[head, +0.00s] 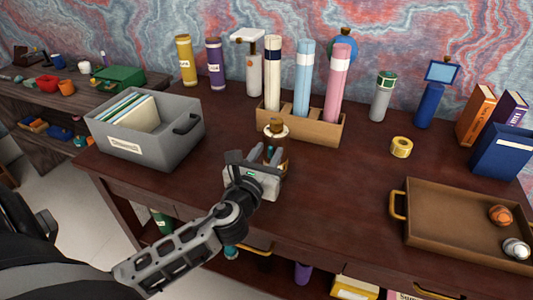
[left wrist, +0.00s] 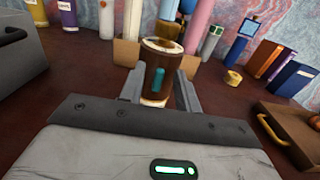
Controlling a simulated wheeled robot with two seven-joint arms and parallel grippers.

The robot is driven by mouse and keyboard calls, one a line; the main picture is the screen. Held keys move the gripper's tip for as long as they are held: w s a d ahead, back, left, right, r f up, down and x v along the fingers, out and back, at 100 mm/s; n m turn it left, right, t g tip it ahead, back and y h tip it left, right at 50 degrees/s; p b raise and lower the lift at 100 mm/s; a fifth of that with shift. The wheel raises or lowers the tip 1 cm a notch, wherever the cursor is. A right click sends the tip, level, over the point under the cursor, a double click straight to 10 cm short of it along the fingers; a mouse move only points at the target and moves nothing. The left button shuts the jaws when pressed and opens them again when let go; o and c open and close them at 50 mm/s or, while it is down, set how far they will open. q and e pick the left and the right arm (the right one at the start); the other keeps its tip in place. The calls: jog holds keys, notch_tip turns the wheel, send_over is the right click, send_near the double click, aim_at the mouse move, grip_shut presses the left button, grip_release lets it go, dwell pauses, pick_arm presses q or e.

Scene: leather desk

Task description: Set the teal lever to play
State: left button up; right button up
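A brown cylinder (head: 274,143) with cream bands and a brown knob on top stands upright on the desk, in front of the wooden holder. In the left wrist view, the cylinder (left wrist: 162,62) shows a small upright teal lever (left wrist: 158,79) on the side facing me. My left gripper (head: 257,160) is open, close in front of the cylinder, and partly hides it in the head view. In the left wrist view its fingers (left wrist: 158,92) stand to either side of the cylinder. I cannot tell whether they touch it. My right gripper is not in view.
The wooden holder (head: 312,127) with tall tubes stands just behind the cylinder. A grey bin (head: 183,138) with folders is at the left. A brown tray (head: 440,215) and a yellow tape roll (head: 401,147) are at the right.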

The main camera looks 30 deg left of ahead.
pick_arm(q)
jog(key=shift+c, duration=0.3)
grip_shut()
